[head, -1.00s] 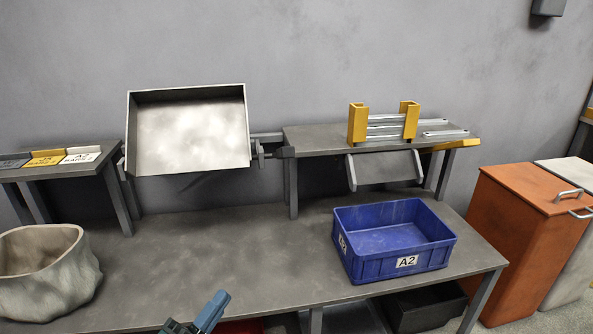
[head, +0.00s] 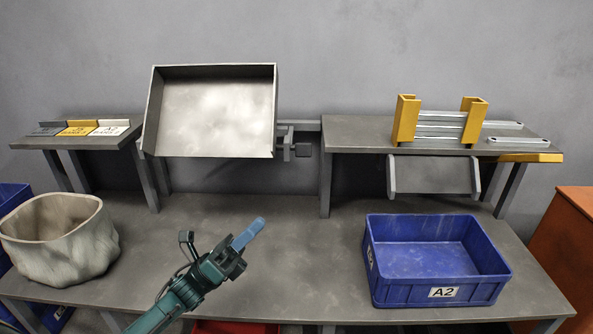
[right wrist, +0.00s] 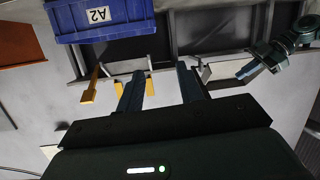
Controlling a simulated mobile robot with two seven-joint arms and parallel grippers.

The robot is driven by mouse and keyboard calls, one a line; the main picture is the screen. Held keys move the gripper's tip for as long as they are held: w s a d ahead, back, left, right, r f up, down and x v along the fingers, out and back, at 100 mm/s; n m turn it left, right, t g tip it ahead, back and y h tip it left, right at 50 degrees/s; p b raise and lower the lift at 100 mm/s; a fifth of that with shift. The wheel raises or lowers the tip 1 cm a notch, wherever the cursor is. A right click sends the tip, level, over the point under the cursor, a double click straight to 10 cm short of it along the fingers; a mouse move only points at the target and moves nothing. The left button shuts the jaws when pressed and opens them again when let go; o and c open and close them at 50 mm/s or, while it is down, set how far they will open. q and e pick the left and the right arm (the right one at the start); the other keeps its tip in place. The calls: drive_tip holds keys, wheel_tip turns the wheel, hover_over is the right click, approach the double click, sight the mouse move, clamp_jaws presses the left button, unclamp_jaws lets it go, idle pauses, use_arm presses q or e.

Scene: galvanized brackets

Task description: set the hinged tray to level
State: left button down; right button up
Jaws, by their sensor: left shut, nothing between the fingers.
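The hinged tray (head: 215,118), a shallow grey metal pan with low walls, is mounted at the back left in the head view. It is tilted, its open inside facing me and its near edge low. A bracket with a dark knob (head: 303,149) sits at its right side. My left gripper (head: 254,229), with blue fingers, is shut and empty above the bench, in front of and below the tray, apart from it. My right gripper (right wrist: 160,88) shows only in the right wrist view, its fingers apart and nothing seen between them.
A blue A2 bin (head: 440,294) stands on the bench at right, a pale sack (head: 62,240) at left. A raised shelf (head: 350,138) holds yellow blocks (head: 405,120) and metal strips. An orange cabinet (head: 570,245) stands far right. The bench (head: 300,230) between sack and bin is clear.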

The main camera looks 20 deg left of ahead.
drive_tip(key=shift+s, duration=0.15)
use_arm(q)
drive_tip(key=shift+r, duration=0.1)
drive_tip(key=a+r+p+x, duration=0.1)
drive_tip(key=a+x, duration=0.1)
drive_tip(key=x, duration=1)
drive_tip(key=shift+w+r, duration=0.3)
drive_tip(key=shift+r, duration=0.25)
use_arm(e)
drive_tip(key=shift+s+g, duration=0.3)
use_arm(q)
drive_tip(key=shift+d+r, duration=0.1)
drive_tip(key=shift+d, duration=0.05)
use_arm(e)
drive_tip(key=shift+d+r, duration=0.1)
